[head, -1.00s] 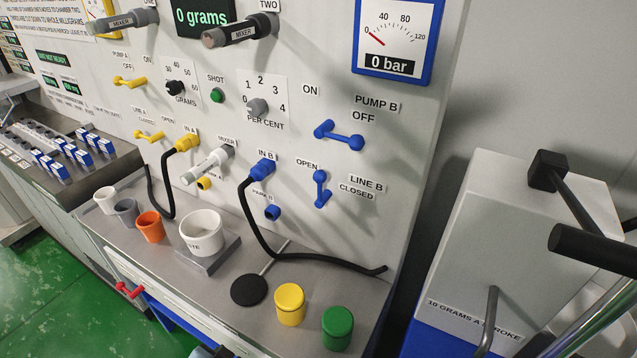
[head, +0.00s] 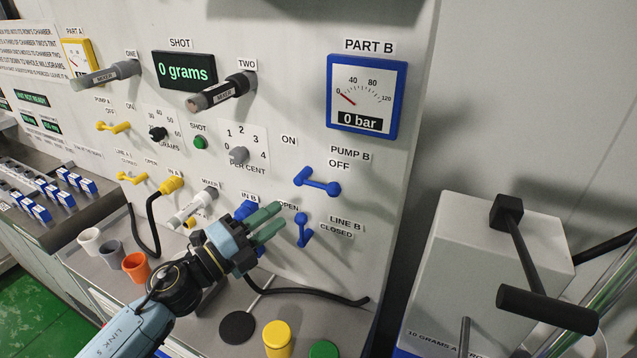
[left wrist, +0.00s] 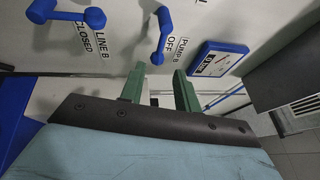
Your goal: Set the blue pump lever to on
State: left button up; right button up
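The blue pump lever (head: 317,182) is on the panel below the ON and PUMP B OFF labels. It slants down to the right, with its right-hand knob under OFF. In the left wrist view the lever (left wrist: 164,32) shows at the top, beside the PUMP B OFF label. My left gripper (head: 277,220) is in front of the panel, below and left of the lever. Its green fingers (left wrist: 159,72) are apart, with nothing between them, and do not appear to touch the lever. My right gripper is not in view.
The blue LINE B lever (head: 303,230) is just right of my left fingers. The IN B plug (head: 244,210) is partly hidden behind them. The PART B gauge (head: 366,97) reads 0 bar. Cups and yellow (head: 277,338) and green pots stand on the ledge. A black-handled box stands at right.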

aim_at(319, 185)
pick_arm(q)
jog(key=p+x, duration=0.1)
jog(key=x, duration=1.1)
jog(key=shift+w+d+r, duration=0.1)
jog(key=shift+w+r, duration=0.05)
jog(key=shift+c, duration=0.4)
grip_shut()
